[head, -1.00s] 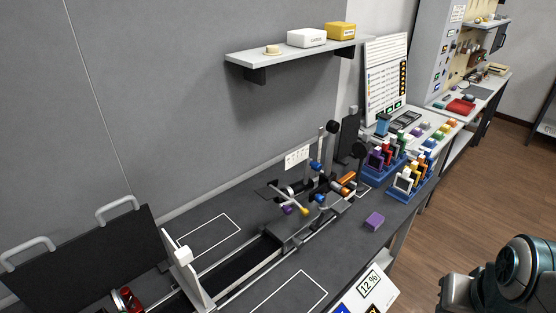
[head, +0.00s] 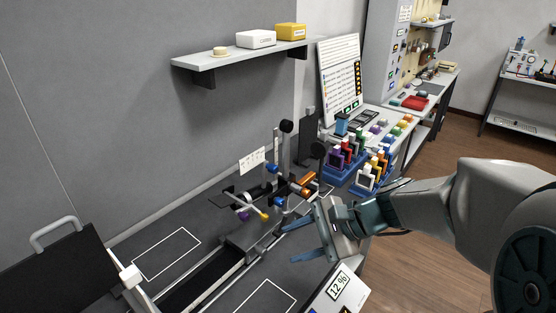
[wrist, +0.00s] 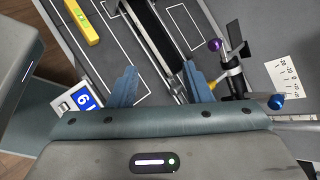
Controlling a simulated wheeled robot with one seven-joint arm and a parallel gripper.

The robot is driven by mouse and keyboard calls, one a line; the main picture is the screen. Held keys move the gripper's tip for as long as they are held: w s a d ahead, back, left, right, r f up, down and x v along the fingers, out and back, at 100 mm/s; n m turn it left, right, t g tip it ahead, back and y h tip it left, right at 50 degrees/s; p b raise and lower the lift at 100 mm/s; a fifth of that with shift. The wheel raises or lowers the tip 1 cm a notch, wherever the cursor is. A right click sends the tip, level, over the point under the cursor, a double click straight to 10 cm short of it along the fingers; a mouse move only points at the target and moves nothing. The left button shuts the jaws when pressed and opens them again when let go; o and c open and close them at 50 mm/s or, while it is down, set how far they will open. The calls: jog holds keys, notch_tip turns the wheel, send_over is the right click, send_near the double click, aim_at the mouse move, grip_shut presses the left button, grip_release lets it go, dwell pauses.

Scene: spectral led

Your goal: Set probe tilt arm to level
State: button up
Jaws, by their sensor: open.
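The probe rig (head: 270,190) stands on the dark bench by the rail, with several coloured knobs. A purple knob (head: 244,215), a yellow-tipped rod (head: 262,213) and a blue knob (head: 272,168) show on it. I cannot tell which part is the tilt arm or its angle. In the wrist view the purple knob (wrist: 214,45), a yellow piece (wrist: 230,73) and a blue knob (wrist: 277,101) lie to the right of my fingers. My gripper (head: 306,232) is open and empty, to the right of the rig in the head view; its fingers also show in the wrist view (wrist: 160,84).
A white scale card (wrist: 283,75) is beside the rig. A rail (head: 215,275) runs along the bench. A yellow bar (wrist: 82,22) lies on the bench. Blue racks (head: 345,163) hold coloured pieces behind my gripper.

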jog(key=w+d+m+t+y+b, duration=0.15)
jog(key=w+m+t+y, duration=0.25)
jog(key=w+m, duration=0.45)
jog(key=m+t, duration=0.5)
send_near(276, 170)
jog(key=shift+n, duration=0.25)
jog(key=p+x, duration=0.2)
jog(key=x, duration=0.8)
jog(key=shift+w+a+f, duration=0.1)
jog(key=shift+w, duration=0.1)
jog(key=shift+c, duration=0.4)
